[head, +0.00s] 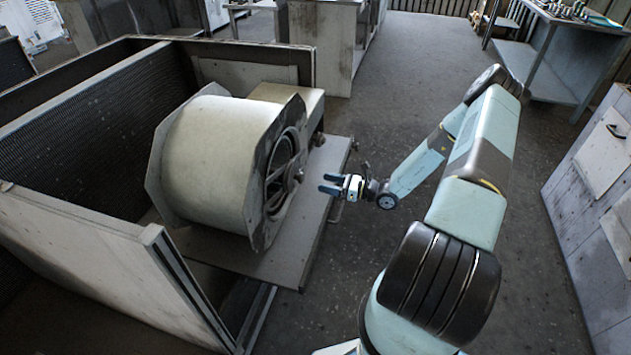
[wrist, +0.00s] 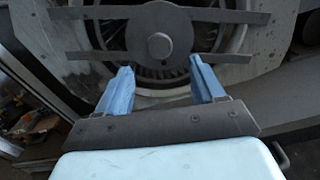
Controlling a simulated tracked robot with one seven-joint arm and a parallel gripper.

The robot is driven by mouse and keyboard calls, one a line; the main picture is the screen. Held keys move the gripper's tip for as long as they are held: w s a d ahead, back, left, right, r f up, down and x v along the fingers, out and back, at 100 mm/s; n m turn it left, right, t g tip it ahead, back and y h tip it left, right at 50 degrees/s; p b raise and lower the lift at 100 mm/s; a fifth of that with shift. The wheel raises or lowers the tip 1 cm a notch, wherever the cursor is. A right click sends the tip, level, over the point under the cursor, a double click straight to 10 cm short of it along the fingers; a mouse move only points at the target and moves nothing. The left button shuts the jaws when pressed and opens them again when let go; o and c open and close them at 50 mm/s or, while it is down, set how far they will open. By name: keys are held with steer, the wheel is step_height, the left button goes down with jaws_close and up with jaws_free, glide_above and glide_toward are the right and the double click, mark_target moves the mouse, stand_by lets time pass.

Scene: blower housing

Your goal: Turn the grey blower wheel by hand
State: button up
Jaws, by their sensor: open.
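The grey blower wheel (head: 279,160) sits inside the round side opening of a cream drum-shaped housing (head: 213,160) in the head view. In the wrist view its dark vanes (wrist: 160,73) show behind two flat cross bars (wrist: 225,15) and a round grey hub (wrist: 159,45). Most of the wheel is hidden by the housing and bars. My gripper (head: 326,184) is open and empty, a short way right of the opening and pointing at it. In the wrist view my blue fingers (wrist: 160,68) stand apart, below the hub on either side; contact with the wheel cannot be told.
The housing stands on a grey base plate (head: 285,255) in an open metal cabinet (head: 75,230). A cream box (head: 290,97) is behind the housing. A workbench (head: 570,25) is at the back right, and a pale cabinet (head: 600,165) at the right. Floor between is clear.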

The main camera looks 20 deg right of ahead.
steer(key=v, duration=0.6)
stand_by(0.4)
